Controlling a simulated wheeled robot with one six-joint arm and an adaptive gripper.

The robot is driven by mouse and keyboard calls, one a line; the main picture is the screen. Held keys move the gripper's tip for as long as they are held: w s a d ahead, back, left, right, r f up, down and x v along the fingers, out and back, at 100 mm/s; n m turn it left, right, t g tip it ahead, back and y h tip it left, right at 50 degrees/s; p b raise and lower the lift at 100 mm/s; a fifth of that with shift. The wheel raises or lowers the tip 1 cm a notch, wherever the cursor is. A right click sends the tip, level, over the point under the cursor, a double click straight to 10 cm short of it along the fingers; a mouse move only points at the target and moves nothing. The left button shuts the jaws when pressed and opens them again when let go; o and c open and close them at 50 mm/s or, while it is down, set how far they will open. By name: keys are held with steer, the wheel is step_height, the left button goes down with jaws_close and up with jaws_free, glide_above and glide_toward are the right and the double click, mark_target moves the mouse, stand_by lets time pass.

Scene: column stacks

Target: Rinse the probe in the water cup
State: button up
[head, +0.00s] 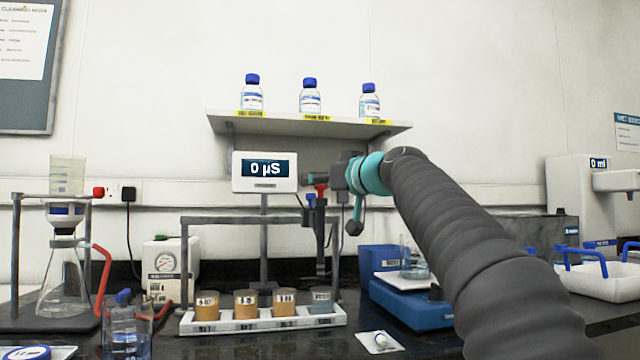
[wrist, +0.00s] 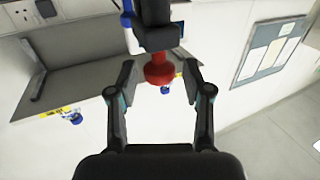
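The probe (head: 320,235) is a dark upright rod hanging under the grey rail, above the right end of the white tray. It has a red cap (head: 320,188) at its top, which also shows in the wrist view (wrist: 159,70). My gripper (wrist: 158,76) is open, with one finger on each side of the red cap and a gap on both sides. In the head view the gripper (head: 318,180) is partly hidden by its own wrist. The water cup seems to be the grey-blue cup (head: 321,303) at the tray's right end, below the probe; its label is too small to read.
Several tan cups, such as one at the left (head: 207,306), share the white tray (head: 262,322). The meter (head: 265,171) reads 0 µS. A blue stirrer (head: 410,305) with a beaker (head: 414,262) stands to the right. A shelf (head: 300,125) with bottles is above.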

steer(key=shift+f, duration=0.1)
steer(key=v, duration=1.2)
stand_by(0.4)
